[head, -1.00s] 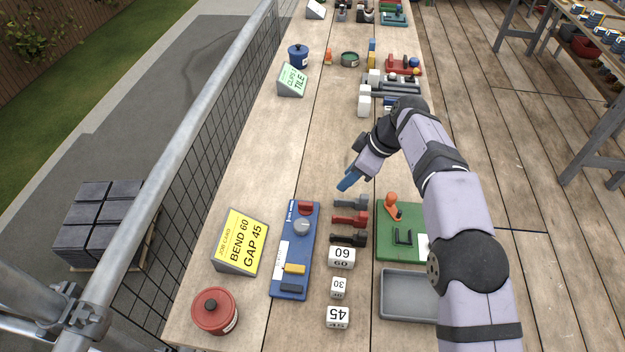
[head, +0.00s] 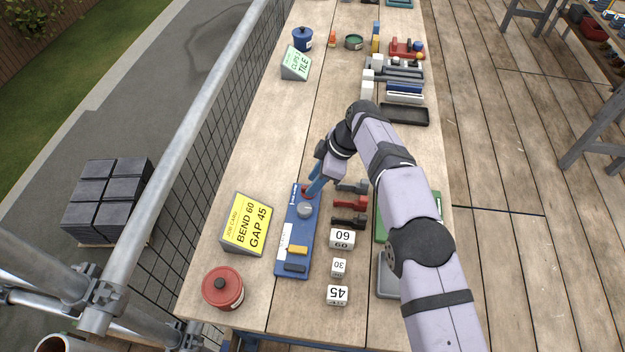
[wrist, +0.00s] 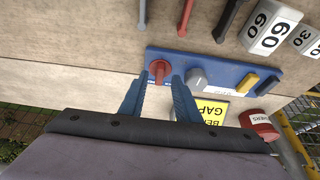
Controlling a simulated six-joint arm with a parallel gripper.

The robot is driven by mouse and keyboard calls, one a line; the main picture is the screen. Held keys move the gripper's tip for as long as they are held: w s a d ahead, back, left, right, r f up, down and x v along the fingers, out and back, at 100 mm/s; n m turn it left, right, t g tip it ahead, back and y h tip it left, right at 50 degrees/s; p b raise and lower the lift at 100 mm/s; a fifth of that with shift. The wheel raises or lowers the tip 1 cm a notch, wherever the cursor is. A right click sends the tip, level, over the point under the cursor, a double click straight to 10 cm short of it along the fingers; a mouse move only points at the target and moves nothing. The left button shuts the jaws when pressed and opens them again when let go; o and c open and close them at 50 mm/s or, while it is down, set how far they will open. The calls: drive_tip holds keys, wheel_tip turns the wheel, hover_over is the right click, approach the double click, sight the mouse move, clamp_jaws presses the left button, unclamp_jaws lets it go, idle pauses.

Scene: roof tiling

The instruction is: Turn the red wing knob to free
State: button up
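The red wing knob (wrist: 159,71) sits at one end of the blue panel (wrist: 222,67), beside a grey round knob (wrist: 196,77). In the head view the red knob (head: 308,190) is partly hidden by my gripper (head: 316,183), which is above that end of the panel. In the wrist view my gripper (wrist: 158,92) is open, its two blue fingers apart with the red knob showing between and just beyond their tips. No contact with the knob is visible. The wing lies roughly in line with the fingers in the wrist view.
A yellow lever (head: 297,249) and a dark lever (head: 295,267) are on the same panel. Grey, red and black tools (head: 350,203) and white number blocks (head: 341,238) lie to the right. A yellow job card (head: 246,224) and a red pot (head: 223,287) stand to the left.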

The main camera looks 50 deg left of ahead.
drive_tip(key=shift+x, duration=0.85)
clamp_jaws()
